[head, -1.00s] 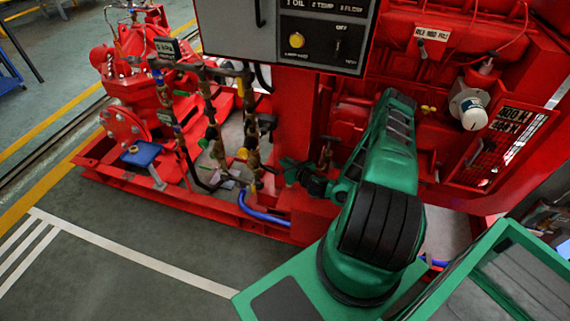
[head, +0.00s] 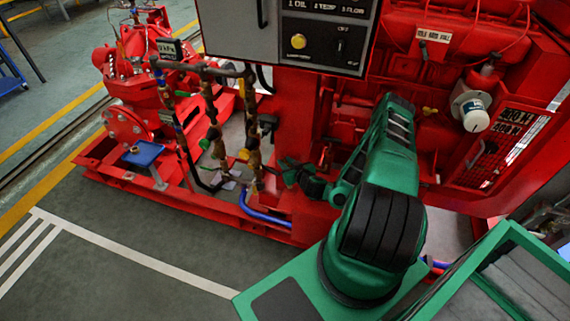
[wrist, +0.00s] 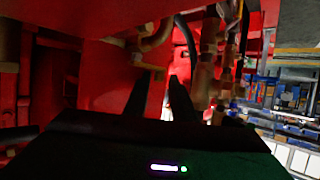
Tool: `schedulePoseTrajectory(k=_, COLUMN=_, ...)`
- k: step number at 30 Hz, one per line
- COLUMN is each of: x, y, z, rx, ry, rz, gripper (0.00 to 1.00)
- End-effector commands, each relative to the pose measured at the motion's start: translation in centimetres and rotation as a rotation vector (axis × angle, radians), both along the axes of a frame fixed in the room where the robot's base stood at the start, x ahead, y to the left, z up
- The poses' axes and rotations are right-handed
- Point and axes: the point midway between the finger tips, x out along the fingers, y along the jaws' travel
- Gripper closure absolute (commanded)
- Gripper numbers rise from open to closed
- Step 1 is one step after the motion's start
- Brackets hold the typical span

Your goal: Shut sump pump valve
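Upright brass and dark pipes with small valves stand on the red pumpset left of my gripper in the head view. One valve has a green part (head: 205,143), another a yellow part (head: 244,154). I cannot tell which is the sump pump valve; no label for it is readable. My gripper (head: 286,168) is just right of the right-hand pipe, pointing left, apparently apart from it. In the wrist view my gripper (wrist: 160,98) shows two dark fingers with a gap between them and nothing held. Brass pipe fittings (wrist: 204,80) stand just right of the fingers.
A blue hose (head: 262,212) curves below my gripper. The control panel (head: 322,32) overhangs above. The red engine (head: 432,75) is behind my arm. The red base frame (head: 190,208) edges the pipes, with clear grey floor (head: 130,270) in front.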

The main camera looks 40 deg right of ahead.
Motion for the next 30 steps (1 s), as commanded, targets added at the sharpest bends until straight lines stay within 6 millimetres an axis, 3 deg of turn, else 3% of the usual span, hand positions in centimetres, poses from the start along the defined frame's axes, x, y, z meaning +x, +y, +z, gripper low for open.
schedulePoseTrajectory(k=11, x=-0.2, y=-0.7, z=0.0, rx=-0.010, ry=0.000, rz=0.031, gripper=0.69)
schedulePoseTrajectory(k=30, x=-1.7, y=-0.2, z=0.0, rx=-0.006, ry=0.000, rz=0.480, gripper=0.69)
